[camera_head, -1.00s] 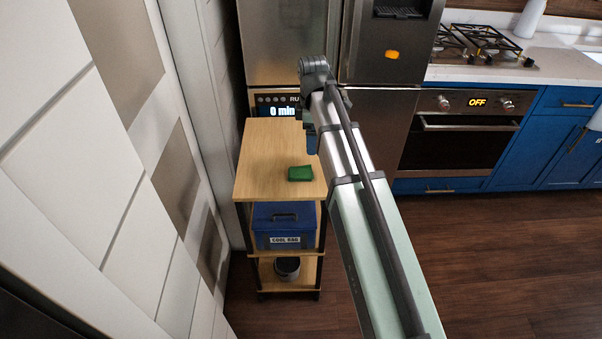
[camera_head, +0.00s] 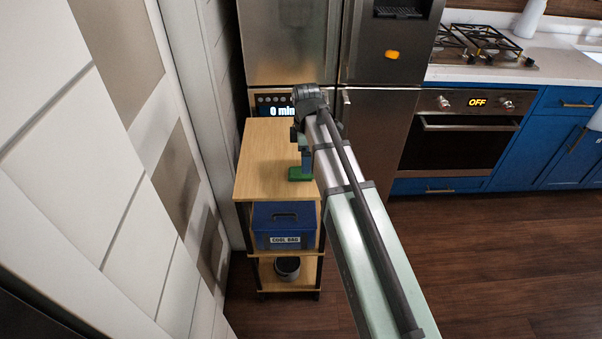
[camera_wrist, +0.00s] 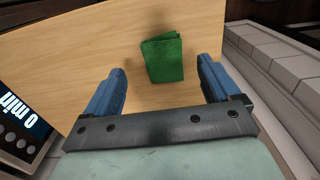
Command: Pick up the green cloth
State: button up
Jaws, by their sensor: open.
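The green cloth (camera_head: 299,174) lies folded on the wooden top of a small shelf cart (camera_head: 262,165), near its front right edge. In the wrist view the cloth (camera_wrist: 163,59) is a small folded block lying flat on the wood. My gripper (camera_wrist: 163,80) is open and empty, with its two blue fingers spread wide. The cloth lies between and slightly beyond the fingertips in that view, touching neither. In the head view my gripper (camera_head: 305,163) is over the cart top and hides part of the cloth.
A blue cool bag (camera_head: 284,236) sits on the cart's middle shelf, and a dark pot (camera_head: 287,268) on the bottom shelf. The fridge (camera_head: 380,130) stands behind the cart, and white panels (camera_head: 70,170) are close on the left. The rest of the cart top is clear.

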jog(key=shift+s+a+f, duration=0.1)
jog(key=shift+f, duration=1.25)
jog(key=shift+s+f, duration=0.1)
jog(key=shift+f, duration=1.2)
jog(key=c, duration=1.1)
jog(key=shift+r, duration=5.05)
